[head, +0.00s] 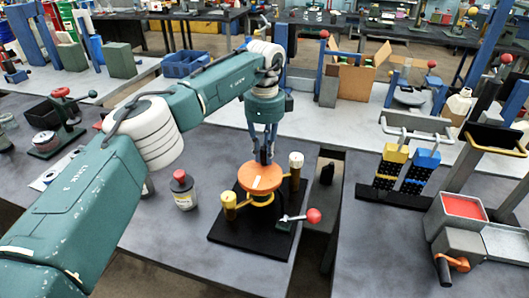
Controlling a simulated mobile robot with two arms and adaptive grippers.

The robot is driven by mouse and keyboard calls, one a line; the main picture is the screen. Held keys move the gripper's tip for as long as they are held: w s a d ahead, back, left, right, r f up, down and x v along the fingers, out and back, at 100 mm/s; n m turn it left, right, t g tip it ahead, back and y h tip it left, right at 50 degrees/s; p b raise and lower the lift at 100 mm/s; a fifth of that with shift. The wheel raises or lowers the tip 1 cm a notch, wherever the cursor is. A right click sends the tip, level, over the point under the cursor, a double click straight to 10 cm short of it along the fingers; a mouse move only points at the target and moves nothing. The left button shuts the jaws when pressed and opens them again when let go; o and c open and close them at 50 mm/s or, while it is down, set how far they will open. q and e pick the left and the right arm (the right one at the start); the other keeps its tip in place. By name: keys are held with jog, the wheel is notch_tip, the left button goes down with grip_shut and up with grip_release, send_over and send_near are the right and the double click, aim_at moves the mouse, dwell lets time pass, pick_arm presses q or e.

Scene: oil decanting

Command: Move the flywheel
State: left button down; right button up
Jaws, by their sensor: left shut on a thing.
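An orange disc, which looks like the flywheel (262,182), lies flat at the middle of a black fixture (240,244) on the grey table. A pale mark shows on its top. My left arm reaches over from the left, and my left gripper (264,157) points down at the disc's far side. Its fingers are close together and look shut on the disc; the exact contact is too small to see. The disc sits above an orange ring on the fixture, and I cannot tell whether it rests there or is slightly raised. My right gripper is not in view.
The fixture carries a brass post (229,205), a white-capped post (296,162) and a red-knobbed lever (313,215). A dark bottle (184,192) stands to its left. A gap separates this table from the right one, which holds yellow and blue blocks (410,165) and a crank box (462,250).

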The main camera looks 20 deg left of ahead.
pick_arm(q)
jog(key=shift+w+r, duration=0.1)
jog(key=shift+r, duration=0.1)
jog(key=c, duration=1.6)
grip_release()
jog(key=shift+d, duration=0.1)
jog(key=shift+f, duration=0.1)
notch_tip(320, 180, up, 12)
jog(key=shift+r, duration=0.1)
